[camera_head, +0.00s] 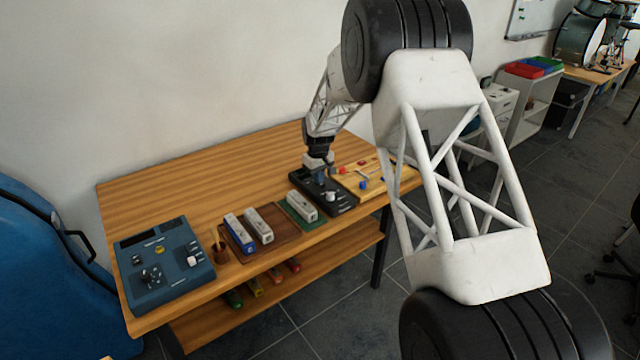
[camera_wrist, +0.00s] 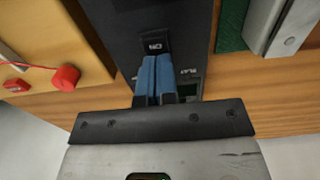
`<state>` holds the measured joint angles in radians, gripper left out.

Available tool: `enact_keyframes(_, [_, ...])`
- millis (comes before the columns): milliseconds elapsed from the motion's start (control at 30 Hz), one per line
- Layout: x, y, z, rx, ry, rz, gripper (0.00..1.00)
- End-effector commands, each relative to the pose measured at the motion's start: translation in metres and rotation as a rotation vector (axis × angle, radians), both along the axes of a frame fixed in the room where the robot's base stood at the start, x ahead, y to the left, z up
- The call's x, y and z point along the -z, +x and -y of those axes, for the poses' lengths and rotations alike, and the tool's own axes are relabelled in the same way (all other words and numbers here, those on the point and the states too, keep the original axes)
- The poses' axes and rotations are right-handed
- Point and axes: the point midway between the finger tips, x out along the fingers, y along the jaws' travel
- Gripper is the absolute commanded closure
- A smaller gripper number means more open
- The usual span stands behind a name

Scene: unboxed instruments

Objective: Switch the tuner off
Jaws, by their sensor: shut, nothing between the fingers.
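In the wrist view, the black box (camera_wrist: 125,20) has a dark switch (camera_wrist: 154,43) marked "ON", and a "PLAY" label beside a small greenish window. My gripper (camera_wrist: 156,62) is shut and empty; its blue fingertips are close to the lower edge of the switch, and I cannot tell whether they touch it. In the head view my gripper (camera_head: 320,171) is over the rear part of the box.
A blue control box (camera_head: 138,285) with knobs is at the table's left. A yellow board (camera_head: 378,187) with red and blue parts adjoins the black box.

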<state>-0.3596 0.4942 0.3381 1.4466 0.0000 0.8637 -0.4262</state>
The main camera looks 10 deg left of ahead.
Motion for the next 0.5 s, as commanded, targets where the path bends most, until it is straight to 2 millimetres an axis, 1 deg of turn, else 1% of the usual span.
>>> enact_keyframes(500, [-0.029,0.0,0.0,0.0,0.0,0.001,1.0])
